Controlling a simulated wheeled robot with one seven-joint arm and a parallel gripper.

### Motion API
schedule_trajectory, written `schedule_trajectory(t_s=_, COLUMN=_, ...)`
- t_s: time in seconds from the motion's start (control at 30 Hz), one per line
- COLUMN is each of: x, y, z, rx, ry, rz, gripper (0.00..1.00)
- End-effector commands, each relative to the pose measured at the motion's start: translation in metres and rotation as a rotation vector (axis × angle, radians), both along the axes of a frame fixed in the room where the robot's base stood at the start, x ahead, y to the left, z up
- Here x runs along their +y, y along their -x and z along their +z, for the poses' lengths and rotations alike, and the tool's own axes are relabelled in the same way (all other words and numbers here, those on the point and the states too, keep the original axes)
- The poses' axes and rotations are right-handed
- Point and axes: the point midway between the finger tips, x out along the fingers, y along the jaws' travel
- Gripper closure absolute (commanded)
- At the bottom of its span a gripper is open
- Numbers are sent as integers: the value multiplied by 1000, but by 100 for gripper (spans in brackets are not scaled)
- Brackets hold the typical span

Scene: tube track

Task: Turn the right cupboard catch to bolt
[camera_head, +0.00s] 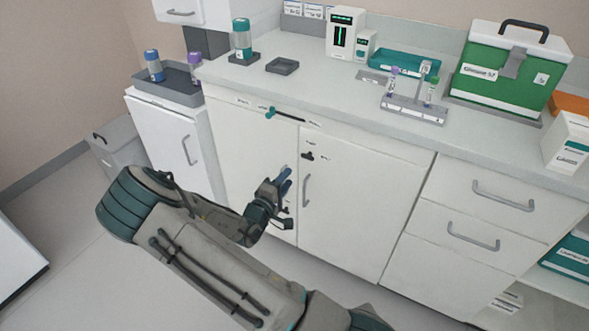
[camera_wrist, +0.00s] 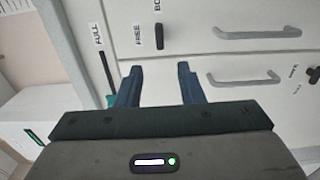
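The right cupboard catch (camera_head: 307,155) is a small black bar high on the right door, near its inner edge. In the wrist view the catch (camera_wrist: 159,40) shows beyond the fingertips, roughly in line with the gap. Its FREE label (camera_wrist: 138,34) stands beside it. A second label (camera_wrist: 157,7), cut off after "BO", lies in line with the bar's length. My gripper (camera_head: 284,176) is open and empty, below and left of the catch in the head view. In the wrist view, nothing is between my gripper's fingers (camera_wrist: 157,70). They appear clear of the catch.
A dark slide track (camera_head: 290,116) with a teal knob (camera_head: 270,112) runs above the doors. The right door's handle (camera_head: 306,190) stands out below the catch. A counter (camera_head: 330,95) above holds a tube rack (camera_head: 414,108) and a green box (camera_head: 508,72). Drawers are to the right.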

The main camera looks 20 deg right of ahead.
Motion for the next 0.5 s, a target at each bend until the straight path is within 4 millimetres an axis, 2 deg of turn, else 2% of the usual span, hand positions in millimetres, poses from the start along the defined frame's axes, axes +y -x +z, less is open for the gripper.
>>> schedule_trajectory(t_s=0.03, x=8, y=4, z=0, rx=0, ry=0, rz=3, gripper=65)
schedule_trajectory(t_s=0.2, x=19, y=14, z=1, rx=-1, ry=1, rz=1, gripper=65)
schedule_trajectory(t_s=0.5, x=20, y=15, z=0, rx=-1, ry=0, rz=0, gripper=65)
